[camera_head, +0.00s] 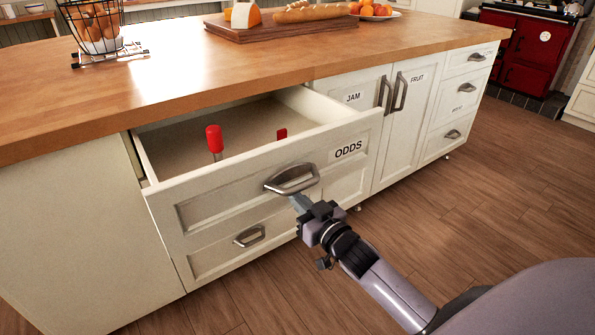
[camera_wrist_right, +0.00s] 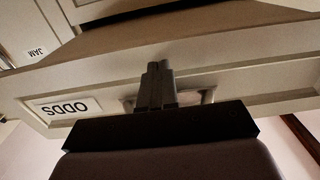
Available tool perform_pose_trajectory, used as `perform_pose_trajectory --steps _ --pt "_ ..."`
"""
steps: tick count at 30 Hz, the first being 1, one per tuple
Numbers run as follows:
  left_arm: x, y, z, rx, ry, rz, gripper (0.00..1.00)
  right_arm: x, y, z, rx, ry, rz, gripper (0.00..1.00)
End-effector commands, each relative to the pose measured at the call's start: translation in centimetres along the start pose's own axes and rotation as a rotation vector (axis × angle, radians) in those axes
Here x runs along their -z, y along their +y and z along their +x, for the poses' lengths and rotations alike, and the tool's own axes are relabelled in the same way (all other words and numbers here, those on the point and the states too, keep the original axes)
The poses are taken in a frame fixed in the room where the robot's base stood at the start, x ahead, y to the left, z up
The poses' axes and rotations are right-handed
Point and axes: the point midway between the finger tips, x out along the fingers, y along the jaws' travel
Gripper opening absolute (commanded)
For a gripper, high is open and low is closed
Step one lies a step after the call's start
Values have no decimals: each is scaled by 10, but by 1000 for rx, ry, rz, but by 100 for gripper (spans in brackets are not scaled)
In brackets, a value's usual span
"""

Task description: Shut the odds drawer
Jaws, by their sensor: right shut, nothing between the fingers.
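The odds drawer (camera_head: 225,200) is pulled well out of the island, and its white front carries an ODDS label (camera_head: 348,150). Its label also shows upside down in the right wrist view (camera_wrist_right: 70,108). Two red-handled items, one (camera_head: 214,139) upright at the left and one (camera_head: 282,134) mostly hidden, are inside. A grey metal handle (camera_head: 291,180) is on the drawer front. My right gripper (camera_head: 298,203) is shut and empty, its fingertips at the lower part of this handle; I cannot tell if they touch. It also shows in the right wrist view (camera_wrist_right: 157,85). My left gripper is not in view.
A closed lower drawer (camera_head: 215,256) sits beneath. Shut JAM (camera_head: 352,120) and FRUIT (camera_head: 408,110) doors are to the right. The wooden worktop (camera_head: 180,75) above holds a wire egg basket (camera_head: 97,30) and a bread board (camera_head: 270,31). Floor (camera_head: 500,220) at the right is clear.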

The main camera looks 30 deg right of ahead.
Motion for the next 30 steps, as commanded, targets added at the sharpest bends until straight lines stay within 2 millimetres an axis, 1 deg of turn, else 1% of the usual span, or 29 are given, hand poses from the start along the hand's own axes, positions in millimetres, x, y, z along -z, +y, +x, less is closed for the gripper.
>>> perform_pose_trajectory --steps 15,30 --pt "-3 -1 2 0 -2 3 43 0 0 15 1 0 1 0" --pt "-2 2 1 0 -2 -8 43 0 1 18 -1 0 1 0"
